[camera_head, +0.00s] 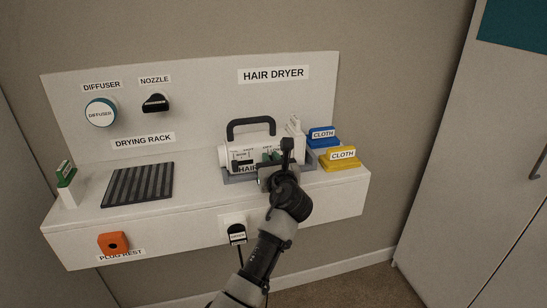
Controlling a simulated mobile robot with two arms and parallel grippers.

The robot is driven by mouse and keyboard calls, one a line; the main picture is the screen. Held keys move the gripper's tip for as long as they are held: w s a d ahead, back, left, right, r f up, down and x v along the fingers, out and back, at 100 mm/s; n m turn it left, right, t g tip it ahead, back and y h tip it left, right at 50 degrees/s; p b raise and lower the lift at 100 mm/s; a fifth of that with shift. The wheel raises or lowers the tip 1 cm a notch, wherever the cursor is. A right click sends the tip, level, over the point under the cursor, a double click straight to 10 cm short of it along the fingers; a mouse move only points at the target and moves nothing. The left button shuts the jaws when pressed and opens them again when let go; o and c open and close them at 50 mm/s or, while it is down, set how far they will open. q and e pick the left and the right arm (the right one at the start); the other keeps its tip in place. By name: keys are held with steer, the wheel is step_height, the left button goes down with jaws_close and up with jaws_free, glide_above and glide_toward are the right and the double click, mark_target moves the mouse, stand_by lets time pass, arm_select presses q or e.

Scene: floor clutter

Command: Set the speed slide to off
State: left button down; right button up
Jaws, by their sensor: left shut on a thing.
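The white hair dryer (226,157) lies in a grey cradle (231,178) on the shelf, under the HAIR DRYER sign, with a black handle loop (251,122) on top. Small labels show on its front, too small to read surely. My left gripper (269,161) is at the dryer's front, right of its middle, shut on what looks like the speed slide, by a small green part. The fingers and wrist hide most of the slide, so its setting cannot be read. My right gripper is not in view.
A ribbed drying rack (137,185) and a green-topped bottle (67,183) stand left. Diffuser (100,112) and nozzle (155,103) hang on the back panel. An orange plug rest (113,243) is on the front.

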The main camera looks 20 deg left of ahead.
arm_select(q)
steer(key=c, duration=1.1)
jaws_free()
steer(key=v, duration=1.1)
steer(key=shift+w, duration=0.1)
